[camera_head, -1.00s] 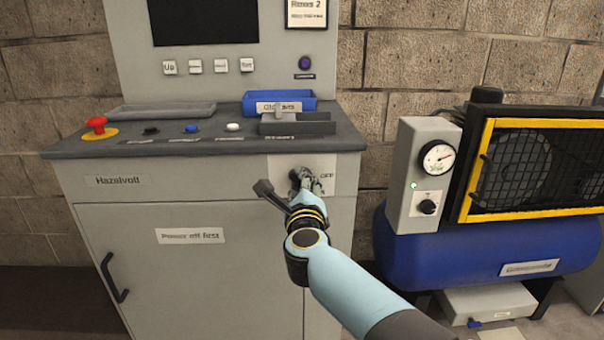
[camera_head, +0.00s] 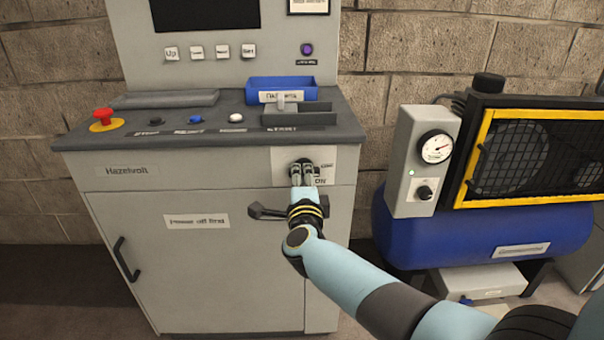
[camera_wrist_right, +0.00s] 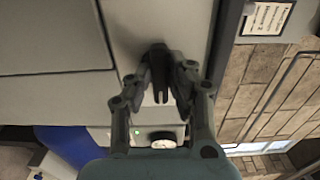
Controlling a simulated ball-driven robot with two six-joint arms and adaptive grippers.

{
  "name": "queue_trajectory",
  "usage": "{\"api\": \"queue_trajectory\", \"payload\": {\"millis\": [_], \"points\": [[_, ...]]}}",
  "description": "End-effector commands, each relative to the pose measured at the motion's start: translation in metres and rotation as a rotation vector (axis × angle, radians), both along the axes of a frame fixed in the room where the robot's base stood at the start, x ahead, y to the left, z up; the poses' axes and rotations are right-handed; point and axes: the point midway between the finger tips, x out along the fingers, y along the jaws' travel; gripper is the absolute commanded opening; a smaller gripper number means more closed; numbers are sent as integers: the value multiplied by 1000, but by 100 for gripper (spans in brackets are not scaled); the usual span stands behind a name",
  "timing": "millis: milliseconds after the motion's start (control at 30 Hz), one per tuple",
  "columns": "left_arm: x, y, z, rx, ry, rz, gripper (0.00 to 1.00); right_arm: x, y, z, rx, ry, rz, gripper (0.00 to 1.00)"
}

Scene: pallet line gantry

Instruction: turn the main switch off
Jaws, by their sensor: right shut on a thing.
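The main switch (camera_head: 303,164) is a dark knob on a pale plate (camera_head: 325,156) at the upper right of the grey cabinet front. The word ON shows at the plate's lower right, and a small label above it is too blurred to read. My right gripper (camera_head: 304,171) is shut on the knob and hides most of it. In the right wrist view, the gripper (camera_wrist_right: 163,88) has its fingers around a dark part of the switch (camera_wrist_right: 158,58). The knob's exact angle is hard to tell. My left gripper is not in view.
The console top holds a red mushroom button (camera_head: 104,115), a blue tray (camera_head: 281,87) and a grey slotted block with a lever (camera_head: 300,117). A blue compressor (camera_head: 470,232) with a gauge box (camera_head: 411,160) stands to the right. The cabinet door handle (camera_head: 125,259) is at lower left.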

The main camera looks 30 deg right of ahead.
Motion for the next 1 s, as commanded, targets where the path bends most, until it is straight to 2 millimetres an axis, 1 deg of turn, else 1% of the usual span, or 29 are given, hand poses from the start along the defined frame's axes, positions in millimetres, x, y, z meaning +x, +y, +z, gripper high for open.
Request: {"api": "queue_trajectory", "payload": {"millis": [500,533,700,1000], "points": [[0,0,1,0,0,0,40,0,1,-2,-17,14,2,0],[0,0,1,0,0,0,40,0,1,-2,-17,14,2,19],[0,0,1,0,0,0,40,0,1,-1,-16,14,1,40],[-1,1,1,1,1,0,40,-3,2,-1,-15,12,1,40]]}}
